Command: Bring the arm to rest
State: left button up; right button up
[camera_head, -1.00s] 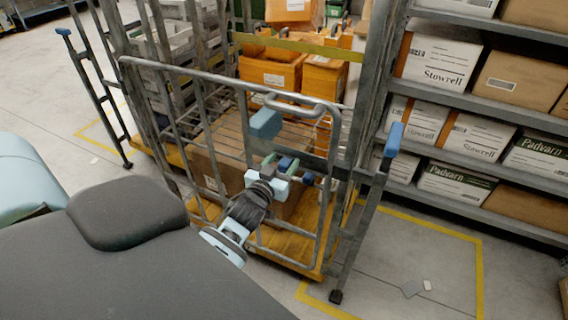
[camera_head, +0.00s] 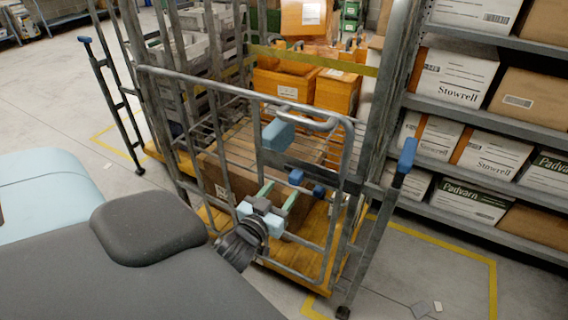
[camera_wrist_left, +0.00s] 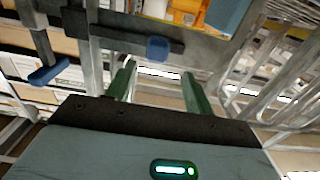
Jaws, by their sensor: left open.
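My left gripper (camera_head: 282,191) is in front of the barred gate of a metal roll cage (camera_head: 190,82). Its two greenish fingers are apart, with nothing seen between them, and point toward the gate. In the left wrist view the open fingers (camera_wrist_left: 158,75) also show, with the cage's bars beyond. A blue block (camera_head: 278,135) on the gate is just above the gripper. A small blue knob (camera_head: 296,177) is close to the fingertips; I cannot tell whether they touch. The right gripper is not in view.
A shelf rack with cartons (camera_head: 453,76) stands at the right. A blue-tipped post (camera_head: 407,154) stands at the cage's front right.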

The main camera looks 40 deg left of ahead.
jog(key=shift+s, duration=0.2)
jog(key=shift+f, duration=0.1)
pick_arm(q)
jog(key=s+d+f+m+g+h+p, duration=0.1)
jog(key=s+d+f+g+h, duration=0.1)
jog(key=s+d+f, duration=0.3)
jog(key=s+d+f+m+g+h+p, duration=0.1)
jog(key=s+d+f, duration=0.5)
jog(key=s, duration=0.8)
jog(key=s+d+f+m+g+h+p, duration=0.2)
jog(key=s+d+f+g, duration=0.3)
jog(key=s, duration=0.5)
jog(key=shift+d+f+m+g+h, duration=0.3)
jog(key=shift+d+f+m+h, duration=0.1)
jog(key=shift+d+f+h, duration=0.3)
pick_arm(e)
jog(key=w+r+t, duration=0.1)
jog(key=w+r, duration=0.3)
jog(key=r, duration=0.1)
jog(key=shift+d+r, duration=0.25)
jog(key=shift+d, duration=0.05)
